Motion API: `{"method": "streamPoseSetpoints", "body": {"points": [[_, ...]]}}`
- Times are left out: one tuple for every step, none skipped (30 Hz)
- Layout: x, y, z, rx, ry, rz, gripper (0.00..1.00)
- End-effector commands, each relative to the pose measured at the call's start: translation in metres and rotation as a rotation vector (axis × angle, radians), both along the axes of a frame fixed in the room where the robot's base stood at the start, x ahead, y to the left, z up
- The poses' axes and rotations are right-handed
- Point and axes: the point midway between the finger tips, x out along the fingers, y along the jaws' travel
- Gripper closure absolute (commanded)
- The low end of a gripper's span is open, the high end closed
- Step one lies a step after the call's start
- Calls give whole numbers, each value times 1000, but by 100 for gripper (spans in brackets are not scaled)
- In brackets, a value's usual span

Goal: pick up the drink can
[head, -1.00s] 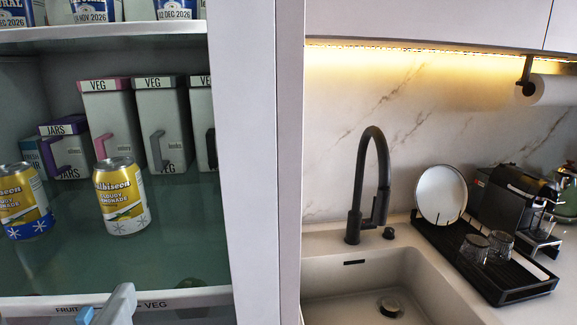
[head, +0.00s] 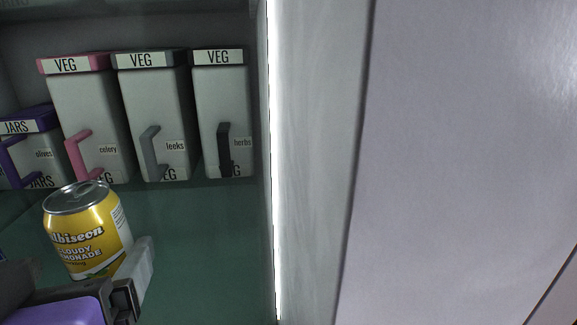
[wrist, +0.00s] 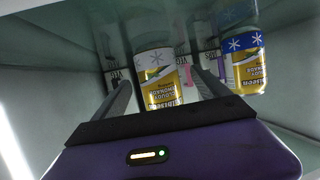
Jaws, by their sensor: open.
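A yellow and white drink can (head: 85,235) labelled cloudy lemonade stands upright on the green glass-like shelf (head: 200,235), low at the left of the head view. My gripper (wrist: 161,82) is open. In the wrist view the can (wrist: 160,85) shows between its two spread fingers, which reach along both sides. I cannot tell whether either finger touches it. In the head view, one pale finger (head: 140,268) is beside the can's lower right and hides part of its base. A second can with a blue band (wrist: 245,60) shows to the right in the wrist view.
Tall boxes labelled VEG (head: 153,120) and a lower JARS box (head: 35,150) stand behind the can. A white cabinet side wall (head: 320,160) bounds the shelf at the right. The shelf right of the can is clear.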

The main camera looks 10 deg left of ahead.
Motion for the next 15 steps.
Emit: {"method": "streamPoseSetpoints", "body": {"points": [[6, 2, -3, -4, 3, -1, 15], [11, 3, -5, -4, 2, -2, 15], [16, 4, -7, -5, 2, -1, 15], [20, 5, -9, -5, 2, -1, 15], [24, 7, -10, -5, 2, -1, 15], [28, 9, -11, -4, 1, 0, 15], [31, 11, -13, -3, 2, 0, 15], [33, 12, -14, -3, 2, 0, 15], [35, 13, -15, -2, 1, -1, 15], [37, 14, -15, -2, 1, -1, 15], [37, 14, -16, -2, 1, 0, 15], [38, 14, -16, -1, 1, 0, 15], [38, 14, -16, 0, 1, 0, 15], [38, 14, -16, 0, 1, 0, 15], [38, 14, -16, 0, 1, 0, 15]]}}
